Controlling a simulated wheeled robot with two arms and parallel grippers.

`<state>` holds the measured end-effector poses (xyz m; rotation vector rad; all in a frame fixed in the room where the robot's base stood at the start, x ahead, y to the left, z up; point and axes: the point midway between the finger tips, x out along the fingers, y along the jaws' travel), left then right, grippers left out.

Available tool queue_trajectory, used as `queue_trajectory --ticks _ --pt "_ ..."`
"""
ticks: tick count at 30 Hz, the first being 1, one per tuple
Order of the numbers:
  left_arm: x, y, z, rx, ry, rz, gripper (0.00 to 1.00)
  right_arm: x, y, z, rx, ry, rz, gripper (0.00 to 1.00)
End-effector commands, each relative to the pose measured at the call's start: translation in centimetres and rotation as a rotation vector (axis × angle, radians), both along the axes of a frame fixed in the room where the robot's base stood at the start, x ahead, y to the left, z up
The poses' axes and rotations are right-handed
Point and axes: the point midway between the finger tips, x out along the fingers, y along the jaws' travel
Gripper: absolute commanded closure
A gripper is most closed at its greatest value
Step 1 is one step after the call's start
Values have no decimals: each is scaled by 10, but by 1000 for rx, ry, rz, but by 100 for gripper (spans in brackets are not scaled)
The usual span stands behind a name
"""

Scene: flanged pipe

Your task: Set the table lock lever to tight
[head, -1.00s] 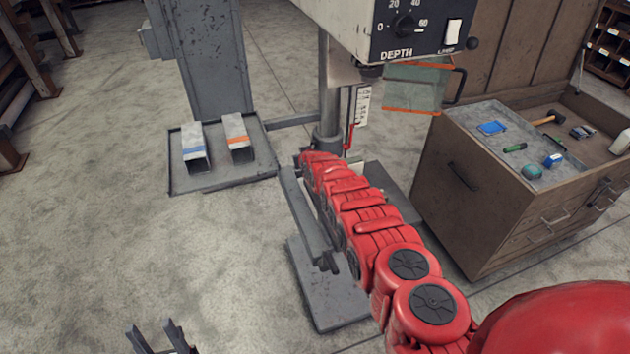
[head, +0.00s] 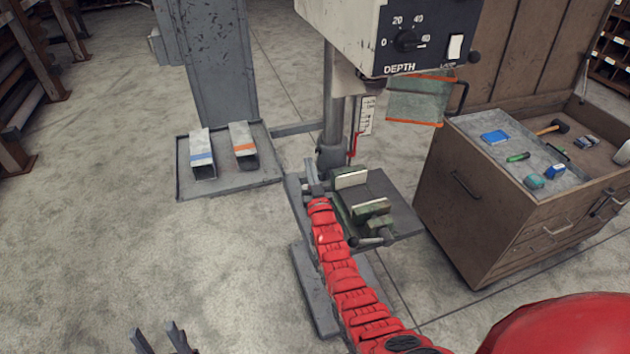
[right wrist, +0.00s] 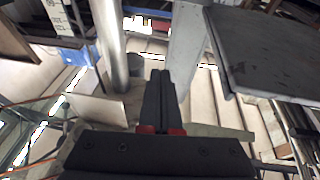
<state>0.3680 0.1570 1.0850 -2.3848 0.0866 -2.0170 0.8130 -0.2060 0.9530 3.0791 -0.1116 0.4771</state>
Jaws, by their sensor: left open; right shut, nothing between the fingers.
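A slim red lever (head: 353,146) stands beside the drill press column, below a white marked plate (head: 367,115) whose text is too small to read. Its setting cannot be told. My right gripper (head: 312,174) is at the left edge of the drill table (head: 398,205), near the column foot, apart from the red lever. In the right wrist view its dark fingers (right wrist: 160,76) are together with nothing between them. The red lever cannot be made out there. My left gripper (head: 158,338) is open and empty at the bottom left of the head view.
The column (head: 335,100) rises behind my right gripper. A green vise (head: 368,208) sits on the drill table. A wooden cabinet (head: 450,220) with tools stands right.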

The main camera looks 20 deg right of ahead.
Motion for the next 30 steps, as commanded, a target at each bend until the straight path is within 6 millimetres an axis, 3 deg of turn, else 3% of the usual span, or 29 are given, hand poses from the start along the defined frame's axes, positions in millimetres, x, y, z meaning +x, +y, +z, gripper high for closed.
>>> queue_trajectory --ticks 9,18,30 --pt "0 0 5 0 0 0 50 -59 7 26 -14 -193 7 100" --pt "0 0 7 0 0 0 50 -104 13 47 -24 -329 15 100" --pt "0 0 7 0 0 0 50 -120 14 52 -26 -372 18 100"
